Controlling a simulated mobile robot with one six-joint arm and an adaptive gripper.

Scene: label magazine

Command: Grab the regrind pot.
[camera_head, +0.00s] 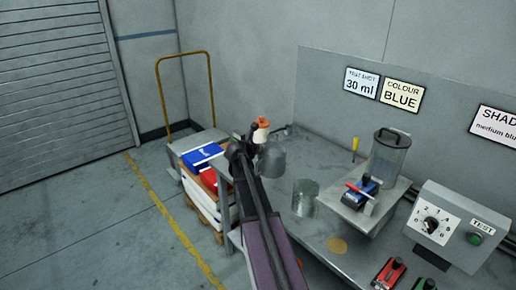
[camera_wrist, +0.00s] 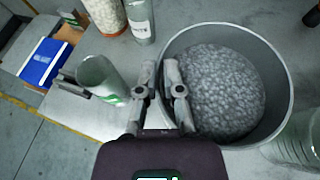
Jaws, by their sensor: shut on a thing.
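The regrind pot (camera_wrist: 275,70) is a round grey pot full of grey pellets, upright at the right of the wrist view. In the head view the pot (camera_head: 271,163) stands near the bench's left end, just right of my gripper (camera_head: 243,150). In the wrist view my gripper (camera_wrist: 160,72) is shut on the pot's near left wall, with one finger outside and one at the rim. The finger contact low on the wall is hidden. I cannot tell whether the pot is off the bench.
A clear beaker (camera_head: 305,198) stands close right of the pot. A cup with a green mark (camera_wrist: 100,76), a labelled bottle (camera_wrist: 140,22) and a pellet jar (camera_wrist: 103,14) are close left.

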